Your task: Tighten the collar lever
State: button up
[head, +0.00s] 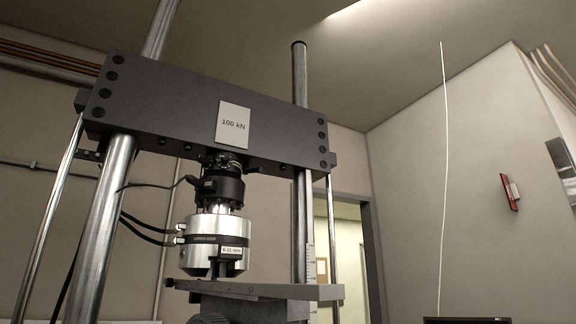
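A black ringed collar (221,184) sits under the dark crosshead (175,105) of a tall test frame, above a silver cylinder (202,245). A small dark stub (192,180) sticks out from the collar's left side; I cannot tell whether it is the lever or a cable plug. A flat grey bar (262,290) lies across below the cylinder, its right end reaching past the right column. I cannot tell for certain which part is the collar lever. My gripper is not in view.
Thick steel columns (105,215) and (300,140) flank the collar. Black cables (150,232) run to the left of the cylinder. A thin pale line (445,170) rises at the right. A dark screen edge (466,320) shows at the bottom; a doorway (348,260) is behind.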

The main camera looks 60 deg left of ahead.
aim_at(246, 170)
jog(key=u, duration=0.5)
jog(key=i, duration=0.9)
jog(key=u, duration=0.85)
